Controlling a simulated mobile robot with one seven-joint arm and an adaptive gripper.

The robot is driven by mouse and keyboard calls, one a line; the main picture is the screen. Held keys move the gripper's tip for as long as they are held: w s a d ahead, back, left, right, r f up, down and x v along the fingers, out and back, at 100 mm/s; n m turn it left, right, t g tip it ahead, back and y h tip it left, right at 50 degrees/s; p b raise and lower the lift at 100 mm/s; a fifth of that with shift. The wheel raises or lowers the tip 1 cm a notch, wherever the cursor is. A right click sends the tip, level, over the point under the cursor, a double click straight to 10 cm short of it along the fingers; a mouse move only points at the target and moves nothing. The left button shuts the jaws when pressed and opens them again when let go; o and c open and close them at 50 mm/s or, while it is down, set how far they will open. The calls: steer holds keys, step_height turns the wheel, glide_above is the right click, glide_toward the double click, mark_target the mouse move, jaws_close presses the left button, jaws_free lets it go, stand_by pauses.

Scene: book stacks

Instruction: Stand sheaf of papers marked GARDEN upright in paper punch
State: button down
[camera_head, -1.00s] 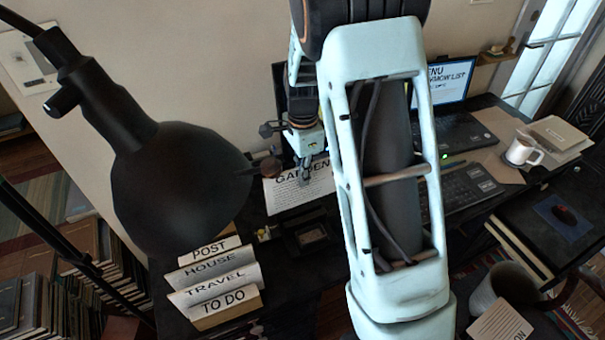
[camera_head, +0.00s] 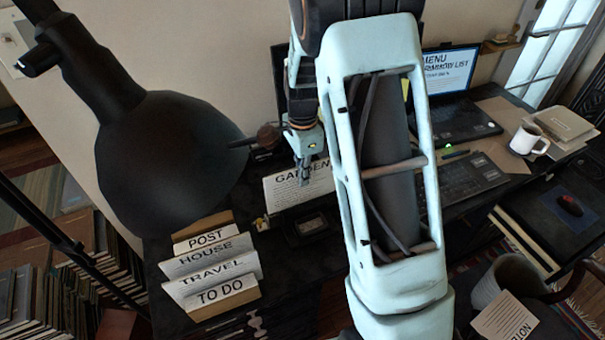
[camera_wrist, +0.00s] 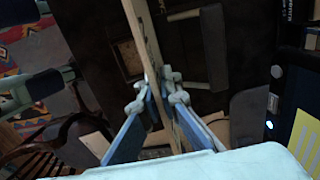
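The sheaf of papers marked GARDEN (camera_head: 287,196) stands roughly upright behind the dark paper punch (camera_head: 311,223). Its printed face and title show in the head view, with my arm covering its right side. My gripper (camera_head: 304,172) is shut on the sheaf from above, near the top middle. In the wrist view, the sheaf (camera_wrist: 143,35) shows edge-on as a thin pale strip between my fingers (camera_wrist: 162,92). Its lower edge is close to the punch's back. I cannot tell whether it touches the punch or sits in it.
A rack with cards POST, HOUSE, TRAVEL and TO DO (camera_head: 212,268) stands at front left. A large black lamp (camera_head: 170,160) hangs over the left side. A laptop (camera_head: 455,95) and white mug (camera_head: 528,141) stand to the right. A stamp (camera_head: 268,135) is behind the sheaf.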

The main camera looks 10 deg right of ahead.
mark_target(302, 198)
steer(key=shift+f+b, duration=1.6)
steer(key=shift+f, duration=1)
steer(key=c, duration=2.1)
jaws_free()
step_height(302, 198, up, 12)
steer(key=shift+r, duration=0.1)
